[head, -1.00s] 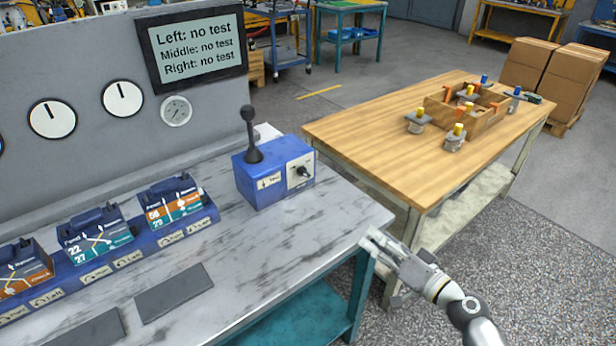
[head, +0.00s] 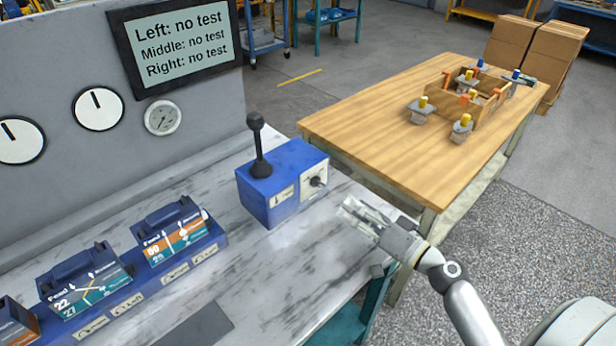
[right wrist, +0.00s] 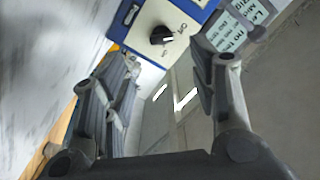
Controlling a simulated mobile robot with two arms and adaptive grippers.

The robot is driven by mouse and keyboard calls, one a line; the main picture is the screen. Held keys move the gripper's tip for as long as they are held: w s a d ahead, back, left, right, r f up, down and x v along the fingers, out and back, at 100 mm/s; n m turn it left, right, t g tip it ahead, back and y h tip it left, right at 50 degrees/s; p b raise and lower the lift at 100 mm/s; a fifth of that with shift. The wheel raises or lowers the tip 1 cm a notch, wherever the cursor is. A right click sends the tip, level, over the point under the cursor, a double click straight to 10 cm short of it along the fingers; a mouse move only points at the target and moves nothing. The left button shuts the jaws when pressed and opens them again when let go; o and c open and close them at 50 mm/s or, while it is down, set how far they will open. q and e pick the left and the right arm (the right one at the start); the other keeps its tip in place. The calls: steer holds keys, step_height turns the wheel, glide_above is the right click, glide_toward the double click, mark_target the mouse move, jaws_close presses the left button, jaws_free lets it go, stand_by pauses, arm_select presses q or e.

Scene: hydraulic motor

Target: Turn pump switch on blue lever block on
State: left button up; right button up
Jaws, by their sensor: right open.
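My left gripper is not in view.
Blue valve modules (head: 178,232) line the bench at left. A screen (head: 180,40) reading "no test" and gauges hang on the panel behind. A wooden table (head: 395,128) with a parts tray stands at right. The bench top before the block is bare.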

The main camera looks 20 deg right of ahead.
mark_target(322, 187)
steer(key=shift+w+a, duration=0.15)
steer(key=shift+w, duration=0.2)
steer(key=shift+w+r+p, duration=0.15)
steer(key=shift+w+p, duration=0.1)
steer(key=shift+p, duration=0.05)
steer(key=x, duration=0.2)
steer(key=p+x, duration=0.1)
steer(key=shift+w+a+r+p, duration=0.15)
steer(key=shift+w+r+p, duration=0.05)
steer(key=shift+w+p, duration=0.15)
steer(key=p+x, duration=0.1)
steer(key=x, duration=0.3)
steer(key=shift+f, duration=0.15)
steer(key=shift+x, duration=0.8)
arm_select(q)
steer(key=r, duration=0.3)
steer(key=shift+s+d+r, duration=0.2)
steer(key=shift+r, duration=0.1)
arm_select(e)
steer(key=shift+a+f, duration=0.1)
steer(key=shift+f, duration=0.05)
steer(key=c, duration=1)
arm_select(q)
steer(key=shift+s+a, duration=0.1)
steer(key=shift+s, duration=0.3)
